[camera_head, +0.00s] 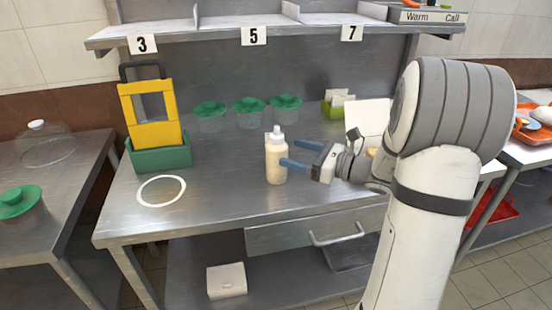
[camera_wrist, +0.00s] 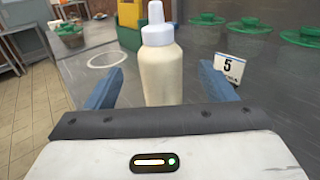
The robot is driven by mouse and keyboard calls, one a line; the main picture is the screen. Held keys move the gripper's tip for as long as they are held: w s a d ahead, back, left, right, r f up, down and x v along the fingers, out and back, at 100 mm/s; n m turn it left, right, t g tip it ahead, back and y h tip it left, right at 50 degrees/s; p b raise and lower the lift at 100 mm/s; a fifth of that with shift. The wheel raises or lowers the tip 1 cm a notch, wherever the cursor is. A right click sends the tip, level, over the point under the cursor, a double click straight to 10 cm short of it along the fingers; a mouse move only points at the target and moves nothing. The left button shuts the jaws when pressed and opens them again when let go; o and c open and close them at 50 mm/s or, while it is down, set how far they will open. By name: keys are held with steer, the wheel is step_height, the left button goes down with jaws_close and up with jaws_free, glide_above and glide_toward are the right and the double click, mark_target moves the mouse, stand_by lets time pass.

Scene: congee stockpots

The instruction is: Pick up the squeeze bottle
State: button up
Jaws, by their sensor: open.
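The squeeze bottle (camera_head: 275,161) stands upright on the steel table, cream-coloured with a white nozzle cap. My gripper (camera_head: 289,153) is beside it on its right, with blue fingers pointing left toward it. In the wrist view the squeeze bottle (camera_wrist: 161,62) stands ahead of and between the two blue fingers of my gripper (camera_wrist: 160,88). The fingers are apart, with a gap on each side of the bottle. The bottle's lower part is hidden behind my gripper's body in the wrist view.
A white ring (camera_head: 161,191) marks the table at left. Behind it is a green bin (camera_head: 160,157) with a yellow frame (camera_head: 152,112). Green-lidded containers (camera_head: 249,112) line the back. A shelf (camera_head: 240,27) with number cards overhangs. The table's front left is clear.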

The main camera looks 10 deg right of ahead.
mark_target(270, 147)
steer(key=x, duration=0.8)
steer(key=shift+f+b, duration=0.15)
steer(key=shift+b, duration=0.25)
steer(key=shift+d, duration=0.1)
steer(key=c, duration=0.8)
